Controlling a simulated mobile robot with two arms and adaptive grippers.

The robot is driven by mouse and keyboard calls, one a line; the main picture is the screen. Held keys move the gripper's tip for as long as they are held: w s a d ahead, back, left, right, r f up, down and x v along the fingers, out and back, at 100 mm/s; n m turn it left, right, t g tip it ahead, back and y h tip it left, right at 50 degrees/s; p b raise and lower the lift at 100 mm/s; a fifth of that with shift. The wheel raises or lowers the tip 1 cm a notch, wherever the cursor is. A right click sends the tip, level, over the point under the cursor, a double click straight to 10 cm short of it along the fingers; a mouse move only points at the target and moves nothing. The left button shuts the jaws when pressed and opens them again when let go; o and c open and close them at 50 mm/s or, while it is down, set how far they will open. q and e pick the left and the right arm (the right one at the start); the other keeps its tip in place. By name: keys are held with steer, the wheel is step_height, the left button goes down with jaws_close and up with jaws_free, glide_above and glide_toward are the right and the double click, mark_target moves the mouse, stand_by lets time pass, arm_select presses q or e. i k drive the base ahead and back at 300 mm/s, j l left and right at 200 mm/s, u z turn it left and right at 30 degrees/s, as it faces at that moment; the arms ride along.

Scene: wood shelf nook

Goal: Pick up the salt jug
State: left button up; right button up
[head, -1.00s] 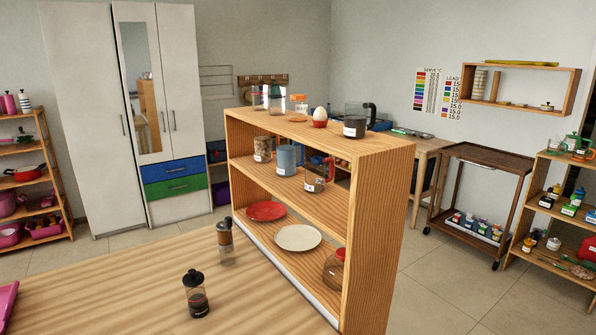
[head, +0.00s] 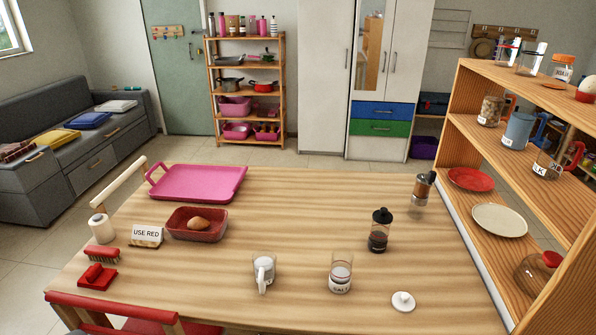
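A clear glass vessel (head: 341,273) with white contents stands upright on the wooden table; its small front label seems to read "SALT". A clear glass mug (head: 263,271) with a handle and white contents stands to its left. A round white lid (head: 403,301) with a knob lies on the table to its right. Nothing touches the labelled vessel. Neither of my grippers is in view.
On the table (head: 330,205) are a dark-lidded press (head: 380,230), a grinder (head: 422,190), a red dish with bread (head: 197,223), a pink tray (head: 198,182) and a "USE RED" sign (head: 146,236). A wooden shelf (head: 470,95) borders the right. The table's middle is clear.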

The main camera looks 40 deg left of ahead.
mark_target(264, 261)
steer(key=u, duration=1.35)
